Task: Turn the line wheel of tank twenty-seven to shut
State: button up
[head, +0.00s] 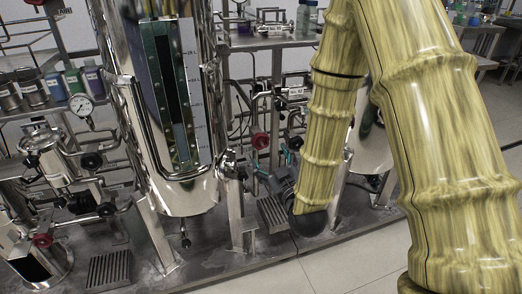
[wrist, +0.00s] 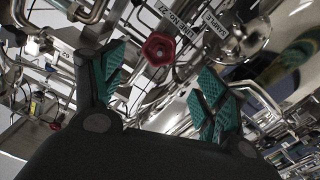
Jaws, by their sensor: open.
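In the wrist view a red handwheel (wrist: 158,48) sits on the pipework just beyond my fingertips. Beside it is a tag (wrist: 178,20) that seems to read LINE NO. 27. My gripper (wrist: 162,64) is open, with one teal-padded finger on either side below the wheel and nothing between them. The wheel looks apart from both fingers. In the head view my gripper (head: 276,168) is low among the pipes, partly hidden by my arm. A red wheel (head: 260,140) shows just above it, likely the same one. Whether the wheel is open or shut cannot be told.
A SAMPLE tag (wrist: 216,22) and a shiny round fitting (wrist: 243,38) are right of the wheel. A steel tank (head: 178,110) with a sight glass stands left of my arm. Another red wheel (head: 42,240) is at lower left. Open floor (head: 345,265) lies in front of the skid.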

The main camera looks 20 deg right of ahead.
aim_at(261, 141)
jog(key=w+b, duration=0.1)
jog(key=w, duration=0.4)
jog(key=w+b, duration=0.1)
jog(key=w, duration=0.5)
jog(key=shift+a+r, duration=0.15)
jog(key=shift+a, duration=0.05)
jog(key=c, duration=1.1)
